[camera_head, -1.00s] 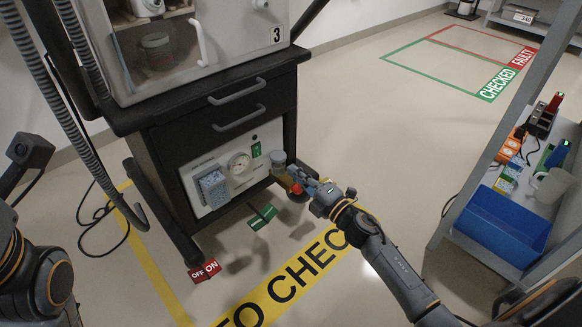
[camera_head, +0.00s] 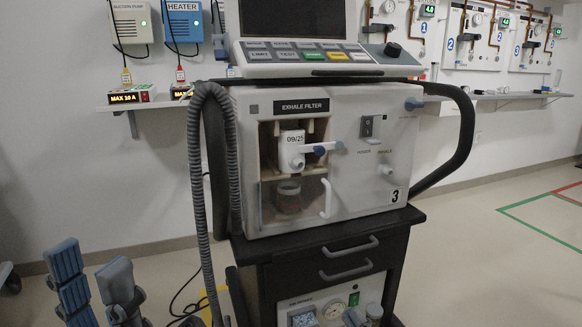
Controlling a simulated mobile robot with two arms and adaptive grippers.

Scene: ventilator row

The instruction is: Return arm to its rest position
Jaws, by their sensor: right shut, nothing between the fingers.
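The ventilator (camera_head: 372,185), marked 3, stands on a dark trolley (camera_head: 335,248) in the middle of the view. My left gripper (camera_head: 91,258) is at the bottom left, its two grey-blue fingers pointing up and standing apart with nothing between them. It is left of the trolley and clear of it. Of my right gripper, only what looks like a small grey tip (camera_head: 351,318) shows at the bottom edge, by the lower panel with the gauge (camera_head: 333,310). It is shut and appears empty. The rest of the right arm is out of view.
A grey corrugated hose (camera_head: 196,190) hangs at the ventilator's left side, and a black hose (camera_head: 466,140) loops at its right. A wall shelf (camera_head: 150,105) holds power strips at the left. Floor at the right is clear.

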